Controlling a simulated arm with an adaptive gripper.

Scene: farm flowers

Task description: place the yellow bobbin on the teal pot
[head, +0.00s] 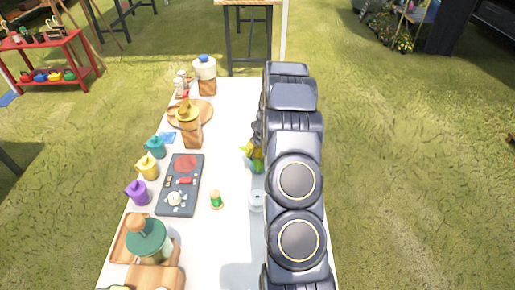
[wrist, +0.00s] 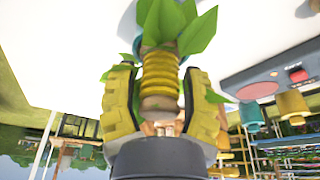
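The yellow bobbin (wrist: 160,72), with ribbed yellow windings and wooden ends, is between my gripper's two yellow fingers (wrist: 160,100) in the wrist view. The fingers lie close against its sides, and my gripper looks shut on it. Green leaves (wrist: 198,32) and a bit of teal (wrist: 186,10) show just beyond it. In the head view my arm hides most of my gripper; yellow (head: 248,150) and green (head: 257,166) show at its left edge. I cannot tell whether the teal beyond the bobbin is a pot.
Small teal (head: 155,147), yellow (head: 148,168) and purple (head: 137,193) jugs line the left edge.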

